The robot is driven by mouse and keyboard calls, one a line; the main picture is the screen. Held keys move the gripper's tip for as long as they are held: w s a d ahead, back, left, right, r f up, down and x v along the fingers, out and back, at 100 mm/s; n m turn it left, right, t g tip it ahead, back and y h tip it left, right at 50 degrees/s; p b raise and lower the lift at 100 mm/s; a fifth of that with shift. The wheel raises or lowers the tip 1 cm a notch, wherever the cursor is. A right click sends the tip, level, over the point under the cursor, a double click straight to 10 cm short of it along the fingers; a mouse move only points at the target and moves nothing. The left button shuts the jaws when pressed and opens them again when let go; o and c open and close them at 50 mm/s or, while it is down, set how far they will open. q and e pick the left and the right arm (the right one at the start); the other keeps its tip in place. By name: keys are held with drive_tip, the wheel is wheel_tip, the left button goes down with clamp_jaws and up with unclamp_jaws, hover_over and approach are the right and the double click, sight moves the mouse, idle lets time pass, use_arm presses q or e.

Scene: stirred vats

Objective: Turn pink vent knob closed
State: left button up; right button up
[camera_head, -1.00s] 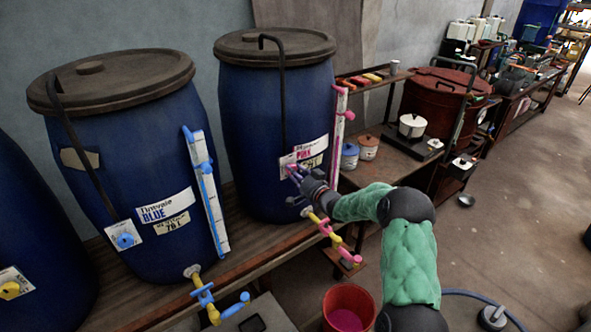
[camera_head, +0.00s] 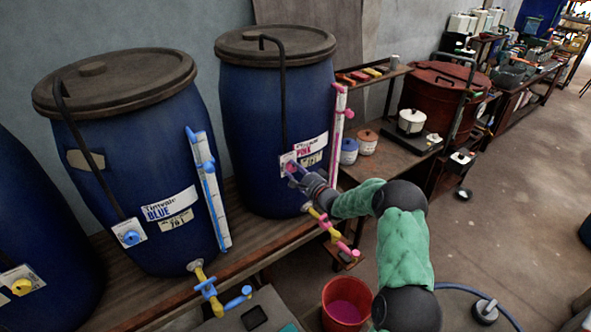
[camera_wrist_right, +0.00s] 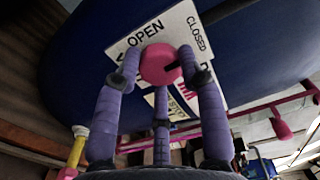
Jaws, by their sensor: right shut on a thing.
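The pink vent knob (camera_wrist_right: 158,63) sits on a white plate (camera_wrist_right: 124,47) marked OPEN and CLOSED, on the pink vat (camera_head: 275,110). In the head view, my right gripper (camera_head: 294,170) reaches the plate from the right and hides most of the knob. My left gripper is not in view.
A pink level gauge (camera_head: 338,120) stands right of the knob, and a yellow and pink tap (camera_head: 330,228) is below my wrist. The blue vat (camera_head: 125,160) stands at left. A red bucket (camera_head: 346,300) is on the floor.

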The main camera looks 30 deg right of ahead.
drive_tip(key=shift+m, duration=0.3)
drive_tip(key=o, duration=1.2)
drive_tip(key=shift+c, duration=0.2)
drive_tip(key=s, duration=1.2)
drive_tip(key=shift+d, duration=0.45)
drive_tip(key=shift+f, duration=0.15)
